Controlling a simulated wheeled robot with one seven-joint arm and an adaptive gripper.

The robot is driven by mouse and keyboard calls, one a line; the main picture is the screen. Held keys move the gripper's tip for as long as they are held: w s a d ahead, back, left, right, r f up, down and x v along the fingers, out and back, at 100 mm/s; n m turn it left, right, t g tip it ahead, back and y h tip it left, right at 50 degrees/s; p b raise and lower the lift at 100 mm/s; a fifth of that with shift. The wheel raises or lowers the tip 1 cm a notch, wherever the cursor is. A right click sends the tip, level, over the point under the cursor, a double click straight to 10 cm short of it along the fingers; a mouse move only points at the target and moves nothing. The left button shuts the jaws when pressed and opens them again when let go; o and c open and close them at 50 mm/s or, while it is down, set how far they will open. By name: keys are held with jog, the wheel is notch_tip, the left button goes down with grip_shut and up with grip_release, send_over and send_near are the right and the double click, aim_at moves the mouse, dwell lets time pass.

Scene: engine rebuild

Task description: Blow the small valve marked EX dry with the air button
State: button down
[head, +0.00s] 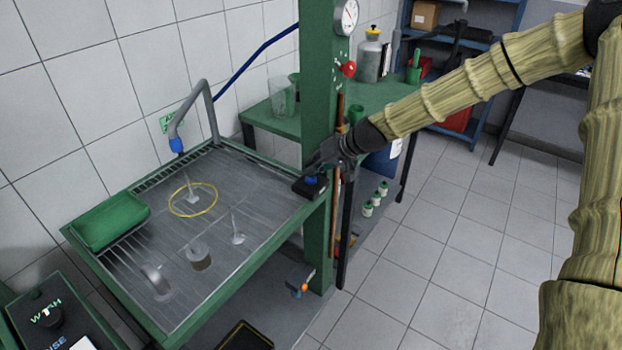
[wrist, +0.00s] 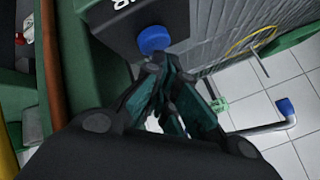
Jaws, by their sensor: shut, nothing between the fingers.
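The air button (head: 311,180) is a blue cap on a black box at the right corner of the wash table. It also shows in the wrist view (wrist: 153,40). My gripper (head: 316,170) is shut and empty, its fingertips at the button. I cannot tell if they press it. One small grey valve (head: 192,198) stands inside a yellow ring (head: 170,205) on the table, below the blue-tipped nozzle (head: 177,146). A second valve (head: 238,238) stands outside the ring, to the right. No EX mark is readable on either.
The wash table (head: 265,200) also holds a green tray (head: 110,220), a metal cup-like part (head: 199,256) and a curved metal part (head: 156,280). A green post (head: 318,90) with a gauge rises beside the button. Tiled floor is open at right.

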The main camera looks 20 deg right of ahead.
jog(key=shift+f+b, duration=0.45)
jog(key=shift+f, duration=0.15)
dwell(0.7)
jog(key=shift+r, duration=0.15)
dwell(0.3)
jog(key=shift+r+p, duration=0.65)
jog(key=shift+r, duration=0.25)
jog(key=shift+r+p, duration=1.6)
jog(key=shift+r, duration=0.9)
dwell(2.1)
